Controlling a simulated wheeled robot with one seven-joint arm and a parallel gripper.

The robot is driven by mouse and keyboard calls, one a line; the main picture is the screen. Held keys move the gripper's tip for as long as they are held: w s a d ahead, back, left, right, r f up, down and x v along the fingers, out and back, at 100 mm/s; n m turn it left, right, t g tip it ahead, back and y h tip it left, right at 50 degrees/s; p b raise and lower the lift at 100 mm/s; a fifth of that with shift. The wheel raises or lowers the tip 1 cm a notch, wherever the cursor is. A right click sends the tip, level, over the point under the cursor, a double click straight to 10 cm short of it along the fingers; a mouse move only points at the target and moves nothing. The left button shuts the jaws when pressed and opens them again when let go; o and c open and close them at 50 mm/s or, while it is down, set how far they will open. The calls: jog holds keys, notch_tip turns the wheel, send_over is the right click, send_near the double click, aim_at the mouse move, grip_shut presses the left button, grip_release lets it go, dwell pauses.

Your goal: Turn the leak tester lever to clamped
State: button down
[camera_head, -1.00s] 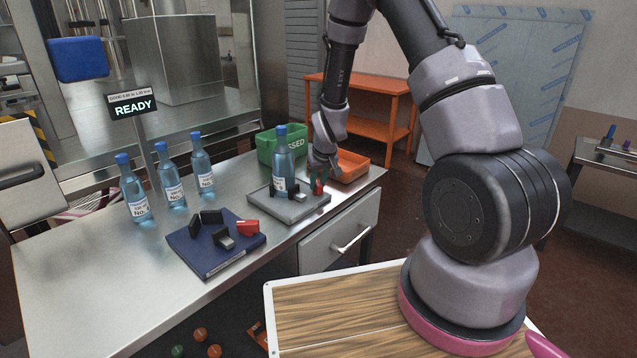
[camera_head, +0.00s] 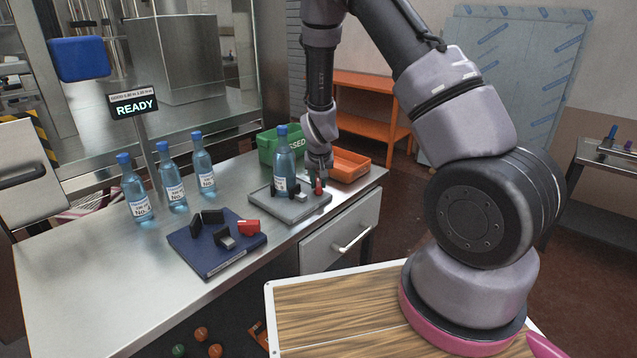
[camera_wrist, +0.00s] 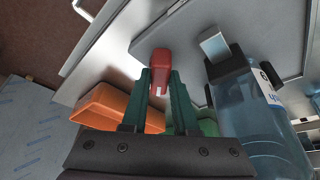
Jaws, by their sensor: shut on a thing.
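The leak tester is the grey plate fixture (camera_head: 262,205) on the steel bench, with a blue bottle (camera_head: 285,165) standing upright between its dark jaws. Its red lever (camera_head: 318,187) is at the plate's right side. My gripper (camera_head: 319,176) reaches down over the lever from above. In the wrist view my gripper's green fingers (camera_wrist: 160,88) are shut on the red lever (camera_wrist: 160,62), one finger at each side of it. The bottle (camera_wrist: 262,115) also shows at the right in the wrist view, close to the fingers. The lever's pivot is hidden.
A green bin (camera_head: 266,146) and an orange tray (camera_head: 350,166) stand behind the fixture. Several blue bottles stand at left, near a READY sign (camera_head: 135,107). A dark blue plate (camera_head: 205,258) with black jaws and a red part lies in front. The bench's near left is clear.

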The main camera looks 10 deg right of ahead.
jog(key=c, duration=0.7)
grip_release()
jog(key=shift+v, duration=5.35)
